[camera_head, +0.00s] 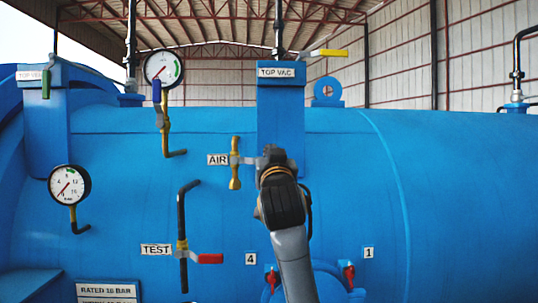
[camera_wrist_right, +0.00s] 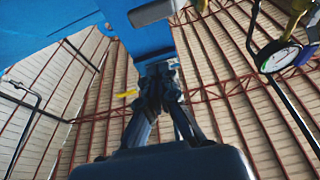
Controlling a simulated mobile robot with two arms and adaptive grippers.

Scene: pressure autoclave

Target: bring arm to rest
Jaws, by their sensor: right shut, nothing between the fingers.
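My right arm (camera_head: 290,245) rises from the bottom middle of the head view, in front of the blue autoclave (camera_head: 340,200). Its gripper (camera_head: 271,157) is at the upper end of the arm, just right of the brass AIR valve handle (camera_head: 235,165). The wrist hides most of the gripper there, and I cannot tell whether it touches the valve. In the right wrist view the gripper (camera_wrist_right: 158,78) is shut and empty, with its fingertips toward the blue body. My left gripper is not in view.
Pressure gauges (camera_head: 162,69) (camera_head: 69,185) stand out at the left. The TEST valve's red handle (camera_head: 208,259) is lower left of the arm. Red-handled valves (camera_head: 349,276) sit low beside the forearm. A yellow lever (camera_head: 329,53) is above. Open space shows above the vessel.

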